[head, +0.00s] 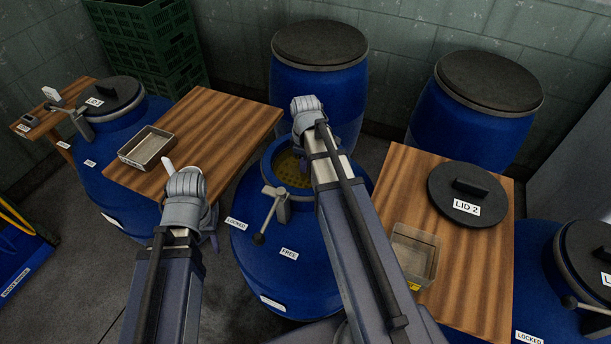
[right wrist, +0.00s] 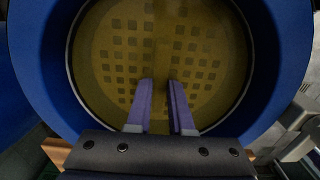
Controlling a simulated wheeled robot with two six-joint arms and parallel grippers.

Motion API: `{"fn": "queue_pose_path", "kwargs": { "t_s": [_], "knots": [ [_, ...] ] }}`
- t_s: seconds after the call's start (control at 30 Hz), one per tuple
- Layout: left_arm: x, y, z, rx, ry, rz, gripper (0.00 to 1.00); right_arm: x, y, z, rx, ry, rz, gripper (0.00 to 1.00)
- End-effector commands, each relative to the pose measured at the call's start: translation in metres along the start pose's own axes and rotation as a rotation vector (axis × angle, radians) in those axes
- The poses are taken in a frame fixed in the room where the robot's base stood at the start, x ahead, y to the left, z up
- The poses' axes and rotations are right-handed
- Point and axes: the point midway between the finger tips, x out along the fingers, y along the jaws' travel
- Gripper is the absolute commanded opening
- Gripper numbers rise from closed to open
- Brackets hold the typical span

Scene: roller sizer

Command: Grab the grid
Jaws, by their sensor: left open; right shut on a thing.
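The grid (right wrist: 120,60) is a round, yellowish plate with rows of square holes. It sits inside the mouth of the open middle blue barrel (head: 285,245); part of it shows in the head view (head: 288,171), the rest hidden by my right arm. My right gripper (right wrist: 162,84) reaches into the barrel mouth with its two purple fingers at the grid's middle, shut on it; the gripped part is hard to make out between the fingers. My left gripper (head: 187,190) is open and empty, left of the barrel and in front of the left wooden table.
The left wooden table (head: 225,125) bears a metal tray (head: 146,148). The right table (head: 480,270) bears Lid 2 (head: 468,194) and another tray (head: 415,254). Lidded blue barrels (head: 318,75) stand behind and at both sides. A clamp lever (head: 268,215) hangs on the middle barrel's rim.

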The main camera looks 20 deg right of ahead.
Motion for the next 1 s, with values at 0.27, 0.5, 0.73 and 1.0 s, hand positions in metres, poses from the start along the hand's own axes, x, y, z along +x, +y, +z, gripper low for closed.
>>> {"fn": "queue_pose_path", "kwargs": {
  "t_s": [0.27,0.5,0.73,1.0],
  "knots": [
    [0.0,0.0,0.0,0.0,0.0,0.0,0.5,0.0,0.0,0.0,0.0,0.0,0.0,0.0],
    [-0.001,0.0,0.0,0.0,0.0,0.0,0.5,-0.001,0.0,0.0,0.0,0.0,0.0,0.0],
    [-0.013,-0.001,0.001,0.0,0.0,0.0,0.5,-0.013,0.0,0.0,0.0,0.0,0.0,0.0],
    [-0.049,-0.005,0.003,0.0,0.0,0.0,0.5,-0.049,0.0,0.0,0.0,0.0,0.0,0.0]
  ]
}}
